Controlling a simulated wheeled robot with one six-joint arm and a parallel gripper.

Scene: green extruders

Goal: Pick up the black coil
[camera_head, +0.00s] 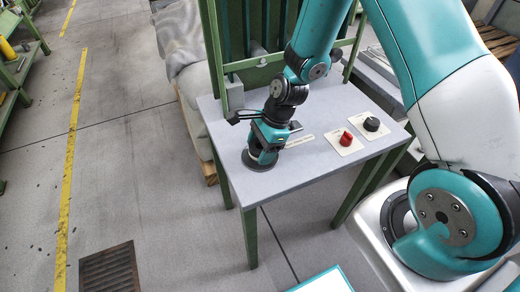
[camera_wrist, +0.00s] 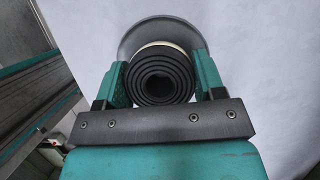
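A black coil (camera_wrist: 162,77), wound in a spiral with a pale band near its top edge, sits between the two fingers of my gripper in the wrist view. Both teal fingers appear to press against its sides, one left and one right. A grey round disc (camera_wrist: 138,36) shows behind the coil. In the head view my gripper (camera_head: 262,155) points down at the left front part of the grey table (camera_head: 285,180), with a dark round base (camera_head: 259,163) at the tabletop beneath it. The coil's upper part is mostly hidden there by the fingers.
A red part (camera_head: 346,139) and a black round part (camera_head: 371,124) stand on white cards to the right on the table. Another white card (camera_head: 300,139) lies beside my gripper. A green frame (camera_head: 225,55) rises along the back edge. The front of the tabletop is clear.

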